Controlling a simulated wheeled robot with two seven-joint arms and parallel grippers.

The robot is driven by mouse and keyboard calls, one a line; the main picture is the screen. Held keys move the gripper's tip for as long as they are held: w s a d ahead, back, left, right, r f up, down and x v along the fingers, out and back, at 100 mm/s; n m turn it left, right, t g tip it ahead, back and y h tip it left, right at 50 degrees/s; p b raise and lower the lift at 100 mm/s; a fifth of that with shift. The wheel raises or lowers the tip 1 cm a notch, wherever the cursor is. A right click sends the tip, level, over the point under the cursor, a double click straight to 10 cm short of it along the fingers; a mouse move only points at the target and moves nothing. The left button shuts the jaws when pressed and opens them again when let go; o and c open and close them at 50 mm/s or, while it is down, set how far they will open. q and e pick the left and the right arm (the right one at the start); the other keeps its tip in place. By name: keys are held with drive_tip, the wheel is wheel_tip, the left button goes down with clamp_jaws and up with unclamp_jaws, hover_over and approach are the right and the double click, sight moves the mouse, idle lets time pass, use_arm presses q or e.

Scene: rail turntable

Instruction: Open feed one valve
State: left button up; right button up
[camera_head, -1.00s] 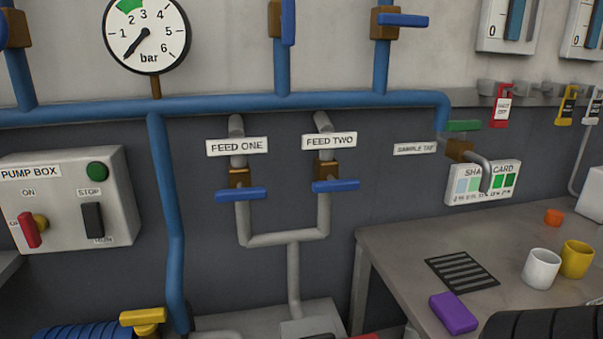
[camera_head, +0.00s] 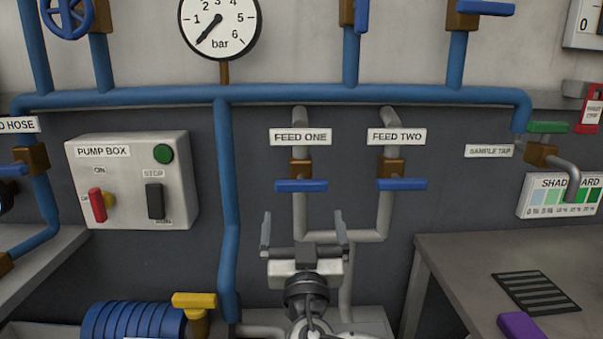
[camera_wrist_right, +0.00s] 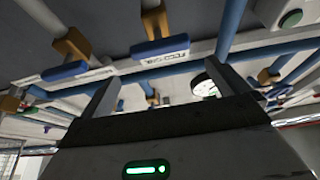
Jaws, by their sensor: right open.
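The feed one valve has a brown body (camera_head: 301,168) and a blue lever (camera_head: 301,186) lying level, crosswise to its grey pipe. The FEED ONE label (camera_head: 301,137) is just above it. In the right wrist view the same lever (camera_wrist_right: 160,48) shows beyond the fingers, partly over its label. My right gripper (camera_head: 304,232) is open and empty, just below the lever and apart from it, its two fingers pointing up. It also shows in the right wrist view (camera_wrist_right: 157,88). My left gripper is not in view.
The similar feed two lever (camera_head: 402,184) is close on the right. The pump box (camera_head: 133,180) and a blue vertical pipe (camera_head: 228,200) are to the left. A bench (camera_head: 450,265) stands at the right, below the sample tap (camera_head: 541,155). A yellow-handled valve (camera_head: 195,302) is low at left.

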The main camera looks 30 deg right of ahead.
sight(302, 179)
drive_tip(key=p+x, duration=0.3)
drive_tip(key=x, duration=0.7)
drive_tip(key=shift+w+d+r, duration=0.15)
drive_tip(key=shift+d+r, duration=0.05)
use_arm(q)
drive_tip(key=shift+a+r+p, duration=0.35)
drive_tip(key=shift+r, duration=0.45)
use_arm(e)
drive_tip(key=shift+w+d+r, duration=0.1)
drive_tip(key=shift+w+d, duration=0.3)
drive_tip(key=shift+w, duration=0.25)
